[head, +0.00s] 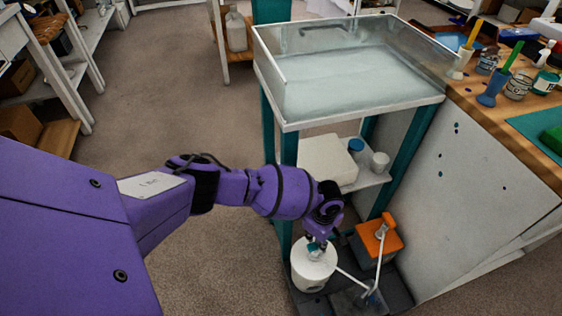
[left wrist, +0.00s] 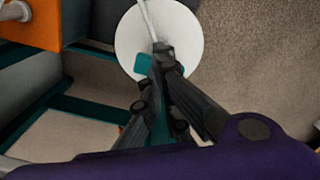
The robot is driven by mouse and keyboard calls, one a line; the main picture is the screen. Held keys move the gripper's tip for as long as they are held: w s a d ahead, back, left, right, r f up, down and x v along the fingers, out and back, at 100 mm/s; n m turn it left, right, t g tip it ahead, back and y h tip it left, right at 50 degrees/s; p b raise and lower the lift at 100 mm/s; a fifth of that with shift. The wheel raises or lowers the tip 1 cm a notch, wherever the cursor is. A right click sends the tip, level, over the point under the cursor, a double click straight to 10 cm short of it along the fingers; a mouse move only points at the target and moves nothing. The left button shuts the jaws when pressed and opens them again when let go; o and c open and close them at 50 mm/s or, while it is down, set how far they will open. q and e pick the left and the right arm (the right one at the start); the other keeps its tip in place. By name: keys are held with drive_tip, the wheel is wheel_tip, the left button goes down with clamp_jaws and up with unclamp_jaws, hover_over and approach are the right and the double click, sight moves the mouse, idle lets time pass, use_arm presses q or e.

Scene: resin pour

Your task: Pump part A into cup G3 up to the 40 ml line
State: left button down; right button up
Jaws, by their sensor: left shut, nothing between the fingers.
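A white round container (head: 308,276) with a teal pump head (head: 315,254) stands low on the dark base under the basin stand. A thin white spout runs from it to the right. My left gripper (head: 318,240) points down just over this pump head, its fingers shut and empty. In the left wrist view the shut fingers (left wrist: 158,58) overlap the white container's top (left wrist: 190,42); whether they touch the pump head I cannot tell. Cup G3 cannot be made out. My right gripper is not in view.
A clear basin (head: 352,75) on teal legs stands above, with a shelf (head: 375,181) holding white items below. A wooden bench (head: 500,120) with cups and tools is at the right. Carpet floor is open at the left.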

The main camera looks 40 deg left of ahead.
use_arm(q)
drive_tip(key=shift+w, duration=0.15)
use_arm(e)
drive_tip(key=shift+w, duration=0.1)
use_arm(q)
drive_tip(key=shift+d+f+b, duration=0.1)
drive_tip(key=shift+f+b, duration=0.25)
drive_tip(key=shift+f, duration=0.3)
drive_tip(key=shift+f+b, duration=0.35)
drive_tip(key=shift+f, duration=0.45)
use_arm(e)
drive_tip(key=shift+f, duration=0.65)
use_arm(q)
drive_tip(key=shift+r, duration=0.1)
drive_tip(key=shift+r+p, duration=0.5)
drive_tip(key=shift+p, duration=0.15)
wheel_tip(320, 180, up, 2)
drive_tip(key=p, duration=0.2)
drive_tip(key=shift+r+p, duration=0.15)
drive_tip(key=shift+p, duration=0.15)
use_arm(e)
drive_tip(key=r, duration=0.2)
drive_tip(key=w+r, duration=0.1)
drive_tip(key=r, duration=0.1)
